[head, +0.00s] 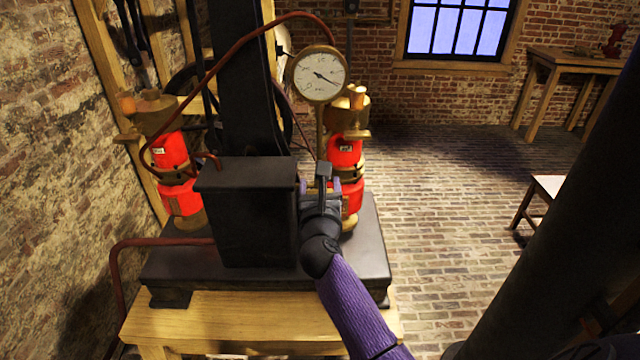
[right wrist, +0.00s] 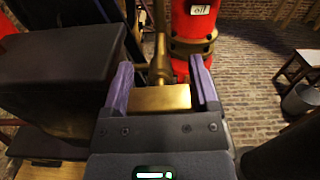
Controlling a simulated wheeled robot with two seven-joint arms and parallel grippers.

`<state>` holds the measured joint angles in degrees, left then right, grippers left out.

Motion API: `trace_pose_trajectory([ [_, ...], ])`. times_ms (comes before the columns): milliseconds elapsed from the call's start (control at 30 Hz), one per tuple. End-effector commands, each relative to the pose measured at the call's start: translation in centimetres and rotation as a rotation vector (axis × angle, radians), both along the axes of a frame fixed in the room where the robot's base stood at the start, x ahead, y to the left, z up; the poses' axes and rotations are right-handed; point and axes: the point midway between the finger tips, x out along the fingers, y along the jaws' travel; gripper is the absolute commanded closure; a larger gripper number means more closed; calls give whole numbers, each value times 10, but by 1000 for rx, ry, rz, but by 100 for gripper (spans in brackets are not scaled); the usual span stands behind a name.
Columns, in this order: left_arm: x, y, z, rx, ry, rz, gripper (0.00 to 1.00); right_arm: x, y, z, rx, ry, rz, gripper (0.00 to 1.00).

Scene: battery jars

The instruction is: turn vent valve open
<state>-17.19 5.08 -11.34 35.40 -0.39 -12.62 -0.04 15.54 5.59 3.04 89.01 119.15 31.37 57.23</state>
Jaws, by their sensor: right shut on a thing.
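My right gripper (head: 321,186) reaches in from the bottom of the head view, beside the right side of a black tank. In the right wrist view my right gripper (right wrist: 161,75) has its two purple fingers on either side of a brass valve handle (right wrist: 160,98), and it is shut on that handle. A brass stem runs from the handle toward a red jar (right wrist: 193,25). In the head view the gripper mostly hides the handle. The handle's exact turn angle is hard to tell. My left gripper is not in view.
The black tank (head: 248,215) stands on a dark plinth (head: 170,266) on a wooden table (head: 250,315). Red jars with brass fittings stand left (head: 180,198) and right (head: 345,155) behind it. A round gauge (head: 319,74) rises above.

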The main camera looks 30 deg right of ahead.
Motion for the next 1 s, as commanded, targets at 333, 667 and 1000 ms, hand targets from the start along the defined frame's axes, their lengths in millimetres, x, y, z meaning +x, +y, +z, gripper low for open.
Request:
trace_pose_trajectory([
  [333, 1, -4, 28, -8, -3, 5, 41, 1, 2, 2, -244, 155, 2, 82],
  [667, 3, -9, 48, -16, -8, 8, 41, 1, 3, 1, -512, 319, 1, 82],
  [1000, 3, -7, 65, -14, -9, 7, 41, 2, 4, -1, -789, 487, 2, 82],
])
